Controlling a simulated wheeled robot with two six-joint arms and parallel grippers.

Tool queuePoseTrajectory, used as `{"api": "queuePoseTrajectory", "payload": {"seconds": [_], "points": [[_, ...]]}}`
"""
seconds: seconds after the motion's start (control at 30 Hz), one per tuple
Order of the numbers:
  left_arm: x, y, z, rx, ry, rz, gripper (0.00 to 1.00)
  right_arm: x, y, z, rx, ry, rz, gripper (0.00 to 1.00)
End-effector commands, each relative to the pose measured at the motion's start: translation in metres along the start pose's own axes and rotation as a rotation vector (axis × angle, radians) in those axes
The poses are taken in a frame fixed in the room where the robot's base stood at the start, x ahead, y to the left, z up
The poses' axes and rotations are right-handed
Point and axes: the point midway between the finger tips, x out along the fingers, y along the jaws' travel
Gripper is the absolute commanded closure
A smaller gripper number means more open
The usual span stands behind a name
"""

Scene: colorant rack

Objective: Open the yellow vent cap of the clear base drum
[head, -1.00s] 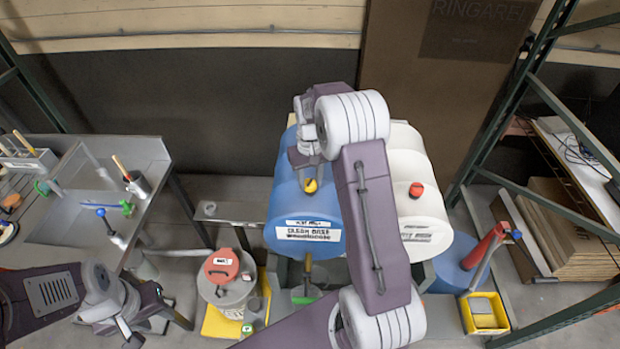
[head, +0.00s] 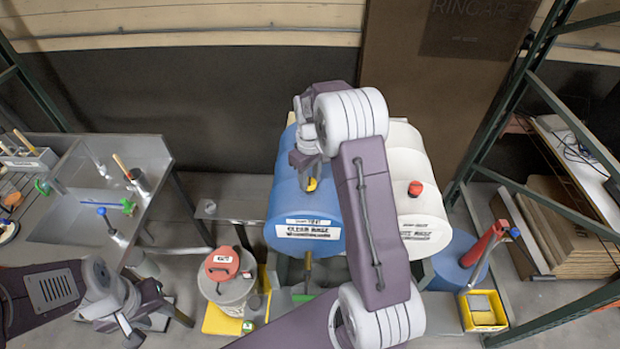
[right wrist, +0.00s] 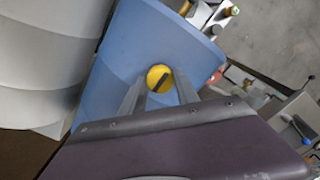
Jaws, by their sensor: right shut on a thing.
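The clear base drum (head: 290,205) is the blue drum lying on its side in the middle, with a white label on its front end. Its yellow vent cap (head: 311,184) sits on top of the drum, partly covered by my right gripper (head: 312,172). In the right wrist view the round cap (right wrist: 159,78) with a dark bar across it lies between the fingertips of my right gripper (right wrist: 160,82). That gripper is shut on the cap. My left gripper (head: 130,335) is at the lower left, far from the drum; its fingers are too unclear to judge.
A white drum (head: 425,215) with a red cap (head: 415,188) lies right beside the blue one. A grey pail (head: 232,290) with a red lid and a yellow bin (head: 483,312) stand below. A grey sink bench (head: 150,150) is at left.

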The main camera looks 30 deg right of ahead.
Motion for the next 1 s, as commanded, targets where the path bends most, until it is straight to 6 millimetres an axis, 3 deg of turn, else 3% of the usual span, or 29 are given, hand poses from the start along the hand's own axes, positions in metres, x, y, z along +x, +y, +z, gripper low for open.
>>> {"api": "queuePoseTrajectory", "payload": {"seconds": [0.23, 0.27, 0.3, 0.33, 0.67, 1.0], "points": [[0.0, 0.0, 0.0, 0.0, 0.0, 0.0, 0.64, 0.001, -0.001, 0.001, -0.002, -0.003, -0.002, 1.0], [0.0, 0.0, 0.0, 0.0, 0.0, 0.0, 0.64, 0.001, -0.001, 0.001, -0.002, -0.003, -0.002, 0.55], [0.0, 0.0, 0.0, 0.0, 0.0, 0.0, 0.64, 0.001, -0.001, 0.001, -0.002, -0.003, -0.002, 0.44], [0.0, 0.0, 0.0, 0.0, 0.0, 0.0, 0.64, 0.001, -0.001, 0.001, -0.002, -0.003, -0.002, 0.41], [0.002, 0.0, 0.0, 0.0, 0.0, 0.0, 0.64, -0.003, 0.0, -0.001, -0.001, 0.001, 0.001, 0.41], [0.013, 0.0, 0.001, 0.0, 0.0, 0.0, 0.64, -0.071, 0.0, -0.002, -0.001, 0.002, 0.001, 0.41]]}}
